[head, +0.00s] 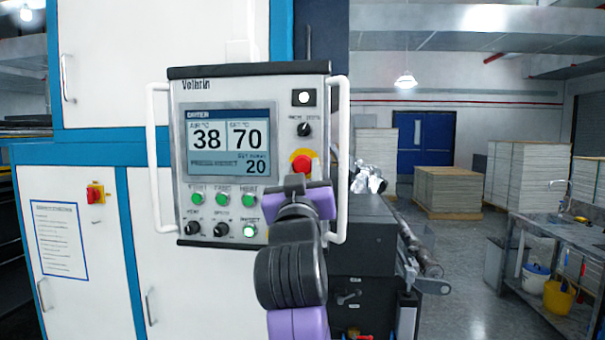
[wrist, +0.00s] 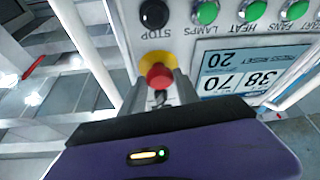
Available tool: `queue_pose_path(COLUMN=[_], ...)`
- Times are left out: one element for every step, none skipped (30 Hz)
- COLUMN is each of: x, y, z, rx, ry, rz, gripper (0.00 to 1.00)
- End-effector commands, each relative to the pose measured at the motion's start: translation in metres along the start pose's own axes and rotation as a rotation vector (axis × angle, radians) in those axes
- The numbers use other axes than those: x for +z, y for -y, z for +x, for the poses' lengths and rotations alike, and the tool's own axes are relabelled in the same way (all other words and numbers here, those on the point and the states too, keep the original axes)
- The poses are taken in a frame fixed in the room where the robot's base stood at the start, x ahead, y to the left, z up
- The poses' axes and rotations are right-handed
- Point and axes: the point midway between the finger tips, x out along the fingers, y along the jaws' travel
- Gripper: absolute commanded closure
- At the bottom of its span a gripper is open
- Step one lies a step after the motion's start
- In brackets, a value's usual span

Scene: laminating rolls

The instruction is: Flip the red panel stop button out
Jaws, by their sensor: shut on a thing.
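The red stop button (head: 302,162) sits on a yellow base at the right side of the grey control panel (head: 180,150), below a black knob. In the wrist view the panel appears upside down, and the red button (wrist: 160,76) stands between the two grey fingers of my gripper (wrist: 160,90). My gripper (head: 297,180) reaches up to the button from below in the head view and is shut on it. The fingers hide part of the button's lower side. I cannot tell how far out the button stands.
Green buttons (head: 222,199) and black knobs (head: 220,229) lie left of my gripper, under the lit display (head: 229,143). White handle bars (head: 338,160) flank the panel. Another red switch (head: 95,193) is on the cabinet at the left. Open floor lies to the right.

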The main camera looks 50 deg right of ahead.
Motion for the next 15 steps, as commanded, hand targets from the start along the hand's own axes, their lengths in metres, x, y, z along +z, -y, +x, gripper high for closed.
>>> queue_pose_path(x=[-0.0004,-0.0004,-0.0003,-0.0003,-0.0003,-0.0002,-0.0002,-0.0002,-0.0002,-0.0002,-0.0002,-0.0002,-0.0001,0.0001,0.0004], y=[0.0002,0.0003,0.0004,0.0004,0.0004,0.0004,0.0003,0.0002,0.0002,0.0001,0.0001,0.0001,0.0001,0.0002,0.0005], z=[-0.0022,-0.0023,-0.0022,-0.0022,-0.0021,-0.0019,-0.0018,-0.0017,-0.0016,-0.0015,-0.0014,-0.0014,-0.0016,-0.0022,-0.0040], rx=[0.000,0.000,-0.001,-0.001,-0.001,-0.001,0.000,0.000,0.000,0.000,0.000,0.000,0.000,0.000,-0.001], ry=[-0.001,-0.001,-0.001,-0.001,-0.001,-0.001,-0.001,-0.001,-0.001,-0.001,-0.001,-0.001,-0.001,-0.001,-0.001], rz=[-0.001,-0.001,-0.001,-0.001,-0.001,-0.001,-0.001,-0.001,-0.001,-0.001,-0.001,-0.001,-0.001,-0.001,-0.001], gripper=[1.00,0.57,0.49,0.43,0.41,0.41,0.41,0.41,0.41,0.41,0.41,0.41,0.41,0.41,0.41])
